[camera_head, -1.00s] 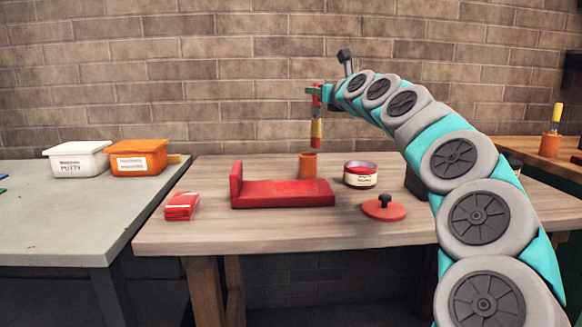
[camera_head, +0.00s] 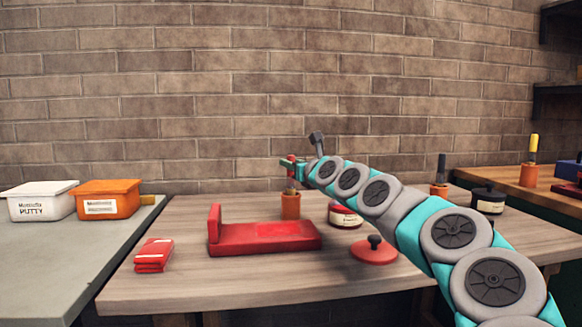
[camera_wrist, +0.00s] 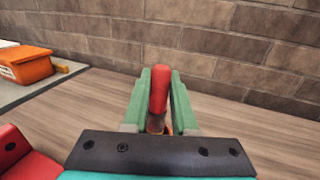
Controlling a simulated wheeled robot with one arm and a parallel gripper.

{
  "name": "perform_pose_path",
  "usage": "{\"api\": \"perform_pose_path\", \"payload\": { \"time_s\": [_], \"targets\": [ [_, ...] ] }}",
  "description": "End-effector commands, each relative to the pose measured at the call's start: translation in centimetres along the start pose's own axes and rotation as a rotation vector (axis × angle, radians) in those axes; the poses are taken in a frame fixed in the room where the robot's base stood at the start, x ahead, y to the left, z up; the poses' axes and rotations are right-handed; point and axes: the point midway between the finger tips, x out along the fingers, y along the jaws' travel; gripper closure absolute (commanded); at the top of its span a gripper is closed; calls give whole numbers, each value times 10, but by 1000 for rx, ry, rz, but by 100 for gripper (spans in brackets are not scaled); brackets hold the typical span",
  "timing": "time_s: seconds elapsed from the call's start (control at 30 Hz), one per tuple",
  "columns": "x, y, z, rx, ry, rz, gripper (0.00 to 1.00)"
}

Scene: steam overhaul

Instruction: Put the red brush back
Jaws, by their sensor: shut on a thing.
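The red brush (camera_wrist: 159,90) is upright between the green fingers of my gripper (camera_wrist: 160,98) in the wrist view. My gripper (camera_head: 291,166) is shut on its red handle. In the head view the lower part of the brush (camera_head: 291,186) meets the mouth of an orange cup (camera_head: 290,206) on the wooden table. Its bristle end is hidden, and it looks to be inside the cup. The cup is mostly hidden behind the brush and gripper in the wrist view.
A red stand (camera_head: 262,237) sits in front of the cup. An open tin (camera_head: 344,215) stands close on the right, with its red lid (camera_head: 374,250) in front. Folded red cloth (camera_head: 154,254) lies at left. Another orange cup (camera_head: 439,189) stands at the back right.

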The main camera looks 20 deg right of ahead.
Motion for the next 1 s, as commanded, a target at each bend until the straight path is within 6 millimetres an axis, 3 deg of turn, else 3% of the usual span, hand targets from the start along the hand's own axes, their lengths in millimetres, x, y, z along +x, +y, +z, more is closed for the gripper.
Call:
{"api": "perform_pose_path", "payload": {
  "time_s": [0.37, 0.4, 0.67, 1.0],
  "targets": [
    [0, 1, -5, -1, 1, 2, 100],
    [0, 1, -6, -1, 1, 2, 73],
    [0, 1, -6, -1, 1, 2, 44],
    [-2, 0, -4, -1, 0, 1, 44]
  ]
}}
